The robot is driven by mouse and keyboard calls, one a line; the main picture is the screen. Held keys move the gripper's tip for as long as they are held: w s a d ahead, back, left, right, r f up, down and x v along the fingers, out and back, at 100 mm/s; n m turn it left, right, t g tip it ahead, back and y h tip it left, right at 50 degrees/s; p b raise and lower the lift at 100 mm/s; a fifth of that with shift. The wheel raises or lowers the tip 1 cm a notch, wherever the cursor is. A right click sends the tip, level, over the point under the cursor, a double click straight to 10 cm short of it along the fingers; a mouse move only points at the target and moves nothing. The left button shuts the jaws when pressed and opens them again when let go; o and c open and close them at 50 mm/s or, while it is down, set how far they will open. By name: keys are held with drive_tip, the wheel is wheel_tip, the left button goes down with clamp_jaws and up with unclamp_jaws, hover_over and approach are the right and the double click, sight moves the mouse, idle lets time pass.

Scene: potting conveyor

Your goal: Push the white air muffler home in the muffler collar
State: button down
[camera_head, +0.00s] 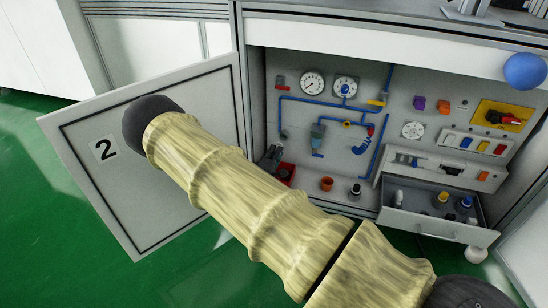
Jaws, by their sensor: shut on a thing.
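My gripper (270,158) seems to be the small dark shape low at the left inside the cabinet, beside a red part. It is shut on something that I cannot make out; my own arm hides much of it. A small dark upright fitting with a pale top (355,190) stands on the cabinet floor, right of an orange ring-shaped part (326,184). I cannot tell whether it is the muffler in its collar. A whitish piece (398,197) lies in the open drawer at the right, and I cannot tell if this is an air muffler.
The open drawer (425,226) juts out with yellow and blue pieces in it. The cabinet door (100,205), marked 2, stands open at the left. Gauges (312,83) and blue tubing cover the back panel. A blue ball (525,71) is at the upper right.

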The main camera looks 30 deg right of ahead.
sight(280, 144)
drive_tip(key=shift+b+x, duration=0.3)
drive_tip(key=shift+x, duration=0.9)
drive_tip(key=shift+x, duration=1.55)
idle(1.6)
drive_tip(key=c, duration=1.4)
unclamp_jaws()
drive_tip(key=shift+r, duration=0.1)
drive_tip(key=shift+o, duration=0.2)
drive_tip(key=v, duration=1.2)
